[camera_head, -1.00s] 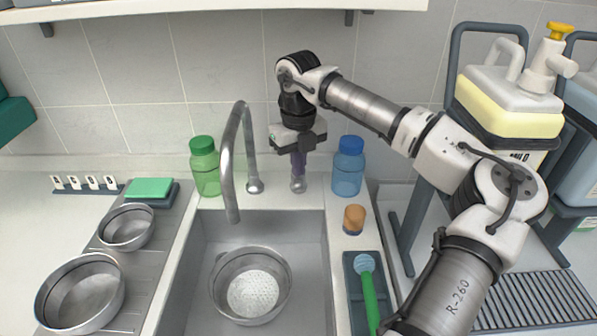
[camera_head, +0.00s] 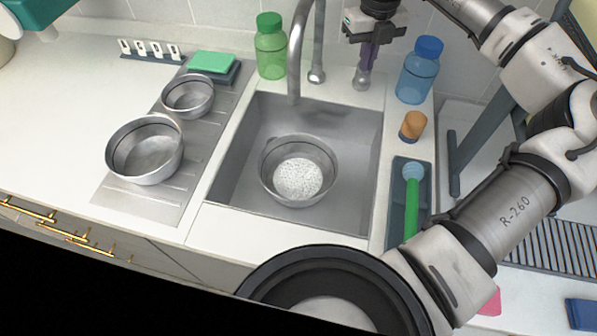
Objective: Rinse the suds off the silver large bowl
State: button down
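A silver bowl (camera_head: 268,178) stands upright in the grey sink (camera_head: 225,185), with white speckled suds (camera_head: 298,178) over its inside bottom. The curved metal faucet (camera_head: 296,55) hangs over the sink behind the bowl. No water stream shows at its spout. My gripper (camera_head: 367,58) points down behind the sink, right of the faucet, right above a small metal tap base (camera_head: 362,80). Its fingertips are small and dark here, so I cannot tell whether they are shut on the tap's handle.
Two more silver bowls, a larger (camera_head: 145,172) and a smaller (camera_head: 188,97), stand on the left drainboard (camera_head: 150,202). A green bottle (camera_head: 271,50) and blue bottle (camera_head: 417,75) flank the faucet.

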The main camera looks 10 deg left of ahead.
jog(key=shift+f+b, duration=1.3)
jog(key=shift+f, duration=0.55)
jog(key=shift+r, duration=0.1)
dwell(0.7)
jog(key=shift+r+p, duration=1)
jog(key=shift+r, duration=0.7)
jog(key=s+r+p, duration=0.2)
jog(key=s+r, duration=0.1)
jog(key=r, duration=0.3)
